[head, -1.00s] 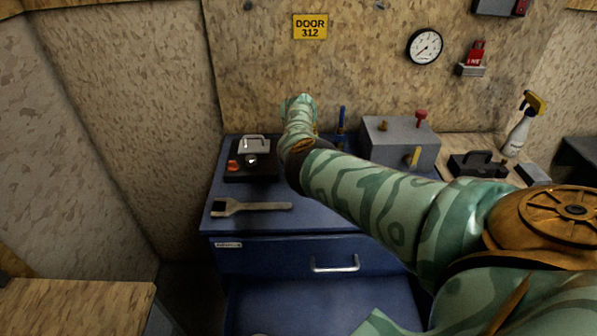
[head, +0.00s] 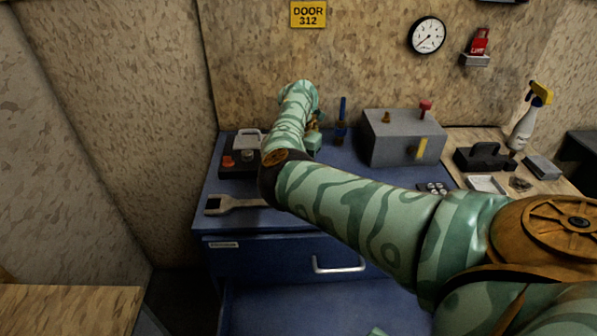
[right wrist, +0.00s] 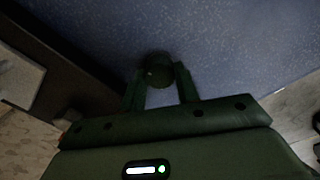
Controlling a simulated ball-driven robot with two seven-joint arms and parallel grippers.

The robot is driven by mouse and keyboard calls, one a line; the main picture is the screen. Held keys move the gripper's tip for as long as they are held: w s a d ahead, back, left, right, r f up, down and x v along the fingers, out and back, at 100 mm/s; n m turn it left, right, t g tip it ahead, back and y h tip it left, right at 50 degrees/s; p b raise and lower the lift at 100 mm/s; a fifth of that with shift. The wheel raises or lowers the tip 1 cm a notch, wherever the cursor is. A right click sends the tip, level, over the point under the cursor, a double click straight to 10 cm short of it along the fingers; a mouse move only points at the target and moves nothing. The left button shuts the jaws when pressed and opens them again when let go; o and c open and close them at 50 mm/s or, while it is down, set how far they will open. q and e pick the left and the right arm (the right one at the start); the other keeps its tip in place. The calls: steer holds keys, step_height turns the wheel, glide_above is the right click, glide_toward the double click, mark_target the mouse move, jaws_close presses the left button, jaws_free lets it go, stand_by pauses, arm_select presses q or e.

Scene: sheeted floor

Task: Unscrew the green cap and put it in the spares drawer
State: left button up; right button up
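My right arm reaches across the blue cabinet (head: 345,200). It covers most of its own gripper in the head view, where only a small green part (head: 313,142) shows. In the right wrist view, the right gripper (right wrist: 159,80) has its fingers on both sides of a dark green round cap (right wrist: 158,69), which fills the gap at the fingertips. Blue surface lies behind the cap; whether the cap touches anything else I cannot tell. The cabinet's drawer (head: 290,257) has a metal handle and an unreadable label, and its front looks shut. My left gripper is out of view.
A blue upright part (head: 341,125) and a grey box (head: 400,138) stand at the back. A spray bottle (head: 525,125) stands at right.

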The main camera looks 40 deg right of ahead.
steer(key=shift+o, duration=0.7)
steer(key=shift+c, duration=1.1)
steer(key=shift+r, duration=0.1)
steer(key=n+p, duration=0.3)
steer(key=n, duration=0.2)
steer(key=r+n+p, duration=0.1)
steer(key=n+p, duration=0.1)
steer(key=shift+n+p, duration=0.3)
steer(key=shift+n, duration=0.1)
steer(key=n+p, duration=0.1)
steer(key=n, duration=0.2)
steer(key=n+p, duration=0.1)
steer(key=n, duration=0.1)
steer(key=n+p, duration=0.1)
steer(key=n, duration=0.2)
steer(key=shift+f+n, duration=0.3)
steer(key=shift+f+n+p, duration=0.15)
steer(key=shift+n+p, duration=0.2)
steer(key=shift+n, duration=0.65)
steer(key=shift+f+n, duration=0.2)
steer(key=shift+n, duration=0.4)
steer(key=o, duration=1.2)
steer(key=shift+c, duration=1)
